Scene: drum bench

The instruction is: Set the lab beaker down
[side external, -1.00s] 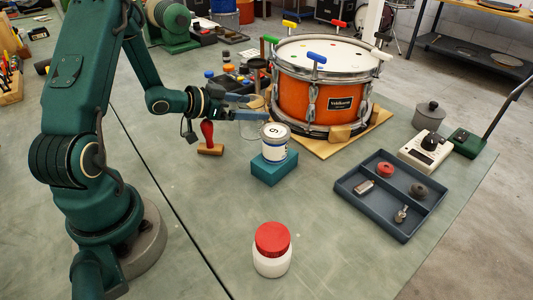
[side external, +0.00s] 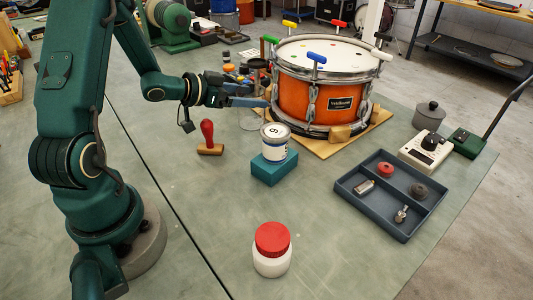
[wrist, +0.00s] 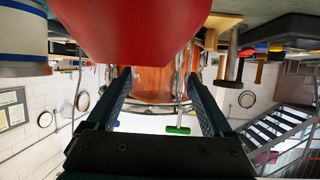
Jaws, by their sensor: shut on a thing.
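The lab beaker (side external: 249,118) is clear glass and hard to make out; its faint outline shows at my gripper's fingers, just left of the drum, in the side view. My gripper (side external: 249,96) is shut on it, with one blue finger on each side. In the wrist view the two fingers of my gripper (wrist: 164,98) stand apart, and the see-through beaker between them can hardly be told from the background. Whether its base touches the bench cannot be told.
An orange drum (side external: 308,98) stands close right of my gripper. A red-handled stamp (side external: 208,132) and a numbered can (side external: 275,142) on a teal block (side external: 268,169) stand nearer the camera.

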